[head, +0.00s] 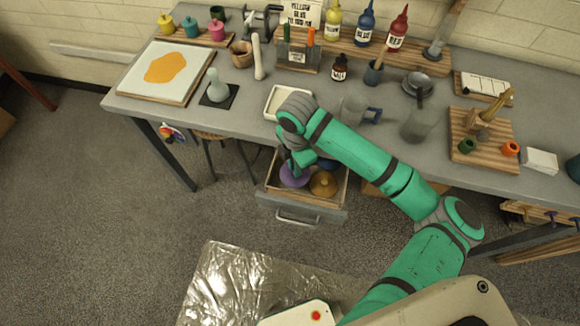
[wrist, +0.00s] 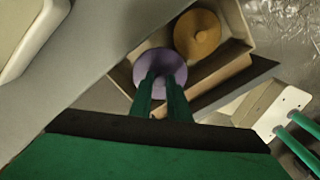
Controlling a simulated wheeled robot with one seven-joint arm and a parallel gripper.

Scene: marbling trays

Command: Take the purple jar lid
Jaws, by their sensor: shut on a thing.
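The purple jar lid (head: 293,177) shows at the left of the open drawer (head: 331,211) under the table. In the wrist view the purple lid (wrist: 146,64) is round, with my two green fingertips (wrist: 162,82) closed at its middle, on its knob. My gripper (head: 294,163) points down into the drawer in the head view, and my arm hides part of the lid. I cannot tell whether the lid rests on the drawer floor. An ochre lid (head: 324,184) lies just right of it and also shows in the wrist view (wrist: 197,34). A blue lid (head: 327,163) is partly hidden behind my arm.
The table edge overhangs the back of the drawer. A white tray (head: 271,104) sits on the table above it, near a glass jug (head: 354,108) and a grey beaker (head: 414,126).

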